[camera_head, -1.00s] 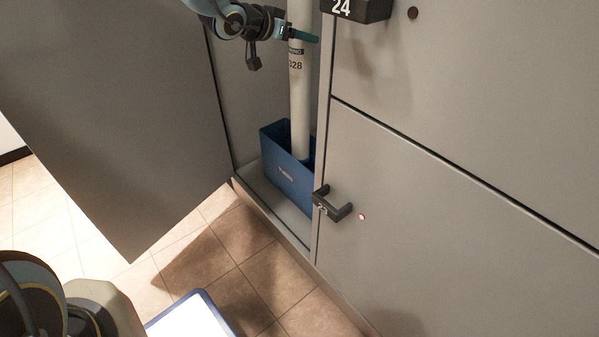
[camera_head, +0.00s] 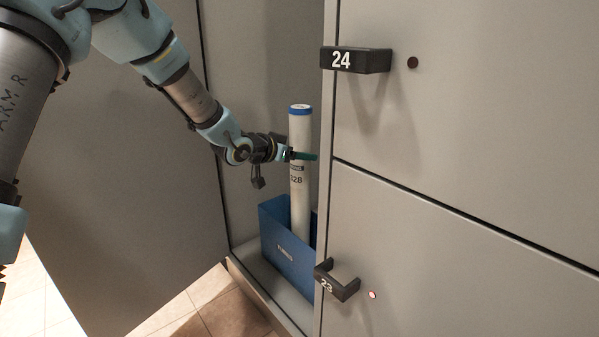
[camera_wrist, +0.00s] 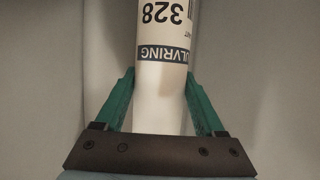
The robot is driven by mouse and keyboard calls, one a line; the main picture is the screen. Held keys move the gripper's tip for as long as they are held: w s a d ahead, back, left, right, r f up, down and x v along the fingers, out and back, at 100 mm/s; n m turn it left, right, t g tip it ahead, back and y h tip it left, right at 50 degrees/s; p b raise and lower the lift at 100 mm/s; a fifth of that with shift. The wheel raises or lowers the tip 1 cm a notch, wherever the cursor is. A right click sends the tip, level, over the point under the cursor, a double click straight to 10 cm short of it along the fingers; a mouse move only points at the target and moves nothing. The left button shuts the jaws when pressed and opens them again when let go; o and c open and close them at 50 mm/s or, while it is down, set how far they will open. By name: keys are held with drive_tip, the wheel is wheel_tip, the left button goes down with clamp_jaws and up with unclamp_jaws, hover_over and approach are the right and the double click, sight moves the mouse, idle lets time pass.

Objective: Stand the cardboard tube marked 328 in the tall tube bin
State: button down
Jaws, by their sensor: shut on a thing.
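The white cardboard tube (camera_head: 300,190) marked 328 stands upright with a blue cap at its top. Its lower end is inside the blue tube bin (camera_head: 287,256), hidden by the bin's wall, so I cannot tell whether it touches the bottom. My gripper (camera_head: 303,156) is shut on the tube at its upper part, above the 328 label. In the wrist view the tube (camera_wrist: 162,85) runs between the two green fingers of my gripper (camera_wrist: 162,92), with the number upside down.
The bin stands on the floor of an open locker compartment (camera_head: 250,262). A grey door (camera_head: 140,220) hangs open at the left. Closed doors with handles 24 (camera_head: 357,60) and 23 (camera_head: 337,281) stand close on the right.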

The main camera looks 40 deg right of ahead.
wheel_tip(320, 180, down, 4)
drive_tip(key=shift+r+b, duration=0.25)
drive_tip(key=shift+b, duration=0.3)
unclamp_jaws()
drive_tip(key=shift+f, duration=0.1)
drive_tip(key=shift+a+r, duration=0.2)
drive_tip(key=shift+r, duration=0.1)
drive_tip(key=p, duration=0.4)
approach(293, 164)
drive_tip(key=shift+d+f, duration=0.1)
drive_tip(key=shift+d, duration=0.2)
